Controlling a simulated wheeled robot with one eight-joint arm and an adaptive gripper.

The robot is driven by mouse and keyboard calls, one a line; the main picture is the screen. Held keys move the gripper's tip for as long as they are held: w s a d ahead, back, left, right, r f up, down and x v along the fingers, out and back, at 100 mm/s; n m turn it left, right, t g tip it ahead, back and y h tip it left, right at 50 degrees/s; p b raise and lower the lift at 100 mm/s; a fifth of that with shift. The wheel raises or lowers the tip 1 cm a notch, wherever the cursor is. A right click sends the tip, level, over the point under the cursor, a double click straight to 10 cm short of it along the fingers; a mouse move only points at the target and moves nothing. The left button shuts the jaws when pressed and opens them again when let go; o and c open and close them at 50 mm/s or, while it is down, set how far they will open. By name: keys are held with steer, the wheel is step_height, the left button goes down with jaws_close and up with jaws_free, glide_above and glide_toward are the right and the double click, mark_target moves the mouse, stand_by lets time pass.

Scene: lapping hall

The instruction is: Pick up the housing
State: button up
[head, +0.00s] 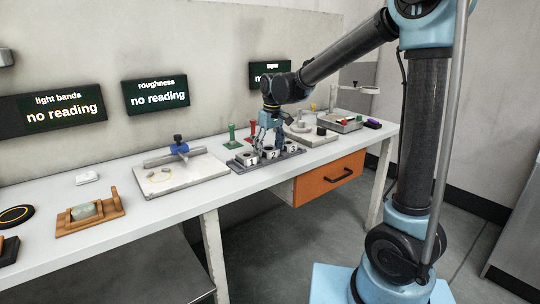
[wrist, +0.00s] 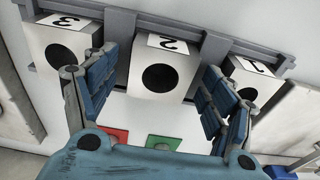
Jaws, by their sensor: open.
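Three pale grey housings, each with a dark round bore and numbered 1, 2 and 3, stand in a grey rack (wrist: 215,48) on the bench. In the wrist view, housing 2 (wrist: 160,72) is in the middle, housing 3 (wrist: 62,50) at left and housing 1 (wrist: 250,82) at right. My gripper (wrist: 158,85) is open, with its blue fingers on either side of housing 2. I cannot tell whether they touch it.
Green (head: 232,136) and red (head: 252,131) stands are behind the rack. A flat plate with a blue-knobbed bar (head: 180,147) lies to the left, and a round-plated device (head: 310,135) to the right. An orange drawer (head: 328,180) is below the bench. Bare bench top (head: 165,210) lies in front.

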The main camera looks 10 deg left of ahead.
steer(key=c, duration=1.6)
steer(key=shift+r, duration=0.1)
